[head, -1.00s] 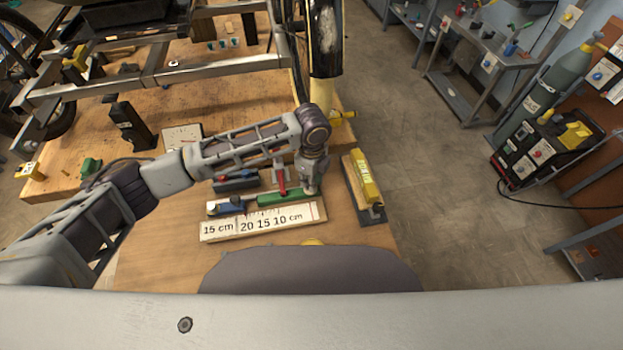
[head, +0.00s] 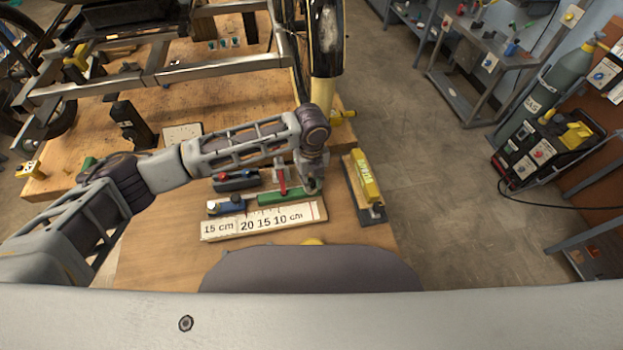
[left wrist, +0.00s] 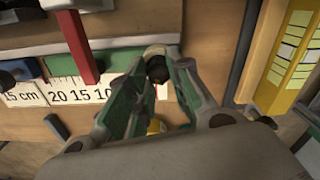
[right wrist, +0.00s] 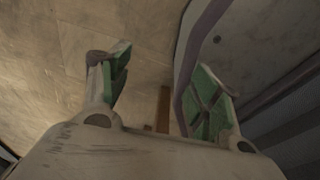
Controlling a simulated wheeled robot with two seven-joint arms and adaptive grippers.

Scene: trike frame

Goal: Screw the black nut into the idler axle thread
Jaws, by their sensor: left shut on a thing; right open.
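My left gripper (head: 313,188) is over the workbench, just right of the green block, pointing down. In the left wrist view its green-padded fingers (left wrist: 157,82) close on a small dark round piece, which looks like the black nut (left wrist: 157,70). A pale rounded part shows just beyond the nut; I cannot tell whether they touch. The trike frame (head: 190,70) stands at the back left; I cannot make out the idler axle thread on it. My right gripper (right wrist: 165,90) is open and empty, with bare floor beyond it; it does not show in the head view.
The length board (head: 215,232) lies in front, with a green block (head: 272,200) and a red upright piece (head: 281,178) behind it. A yellow-topped block (head: 366,180) stands close on the right, near the bench edge. Bare bench lies at front left.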

